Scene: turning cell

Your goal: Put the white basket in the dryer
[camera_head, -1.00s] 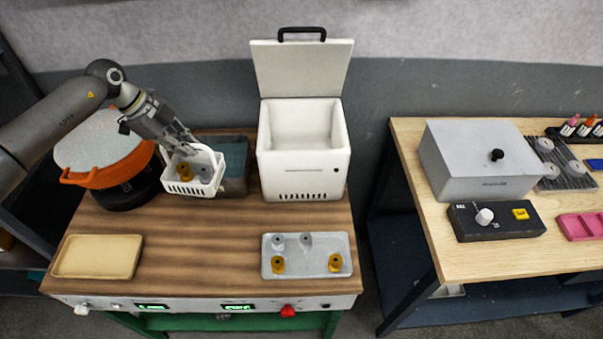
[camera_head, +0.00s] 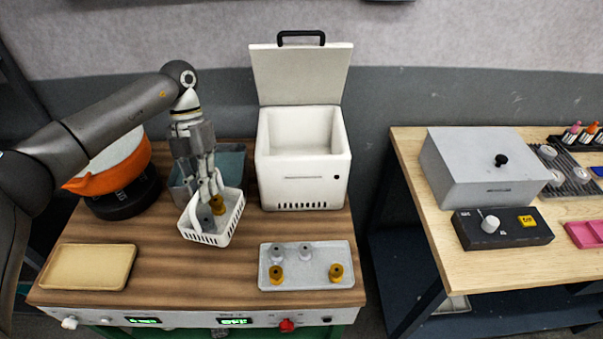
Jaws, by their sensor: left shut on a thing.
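The white basket (camera_head: 215,234) hangs from my left gripper (camera_head: 213,190), which is shut on it. It is slightly tilted and holds a grey part (camera_head: 205,218) and a brass-coloured part (camera_head: 217,205). The basket is in front of a grey-blue bin and left of the dryer, apart from it. The dryer (camera_head: 304,178) is a white box at the back of the wooden bench, with its lid (camera_head: 300,75) raised and its chamber visibly empty. My right gripper is not in view.
An orange pot (camera_head: 110,179) stands at the back left and a grey-blue bin (camera_head: 232,163) behind the basket. A beige tray (camera_head: 88,266) and a grey tray (camera_head: 306,268) with several parts lie in front. A second table (camera_head: 465,270) with a grey box is at the right.

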